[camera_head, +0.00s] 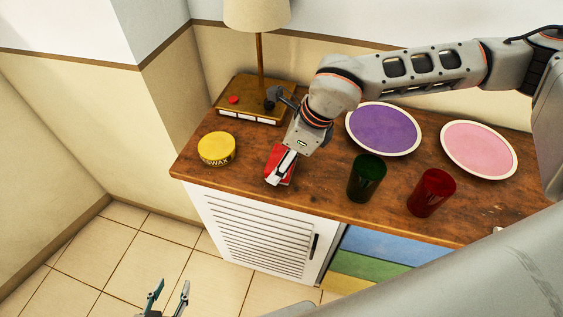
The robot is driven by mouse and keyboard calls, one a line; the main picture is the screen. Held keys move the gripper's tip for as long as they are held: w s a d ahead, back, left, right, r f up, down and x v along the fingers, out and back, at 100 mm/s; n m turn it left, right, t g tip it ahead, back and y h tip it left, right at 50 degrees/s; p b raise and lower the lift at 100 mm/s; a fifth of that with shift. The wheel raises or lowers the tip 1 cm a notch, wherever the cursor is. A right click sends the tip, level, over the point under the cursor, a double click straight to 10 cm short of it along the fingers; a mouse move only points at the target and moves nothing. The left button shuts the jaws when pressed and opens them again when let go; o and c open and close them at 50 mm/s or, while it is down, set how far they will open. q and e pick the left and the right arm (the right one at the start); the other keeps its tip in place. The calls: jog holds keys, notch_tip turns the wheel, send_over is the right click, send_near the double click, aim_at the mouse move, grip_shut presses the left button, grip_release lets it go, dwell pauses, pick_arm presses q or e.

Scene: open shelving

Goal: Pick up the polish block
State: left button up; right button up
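The polish block, which I take to be the red block (276,156), lies on the wooden top of the cabinet, right of the yellow wax tin.
The yellow wax tin (217,149) stands left of the block. A lamp (259,55) and a wooden box (232,95) are behind. A green cup (366,179), a red cup (431,193), a purple plate (383,129) and a pink plate (479,150) are to the right.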

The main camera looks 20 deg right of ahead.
notch_tip(320, 180, up, 20)
jog(key=shift+p, duration=0.4)
dwell(0.4)
jog(key=shift+o, duration=1)
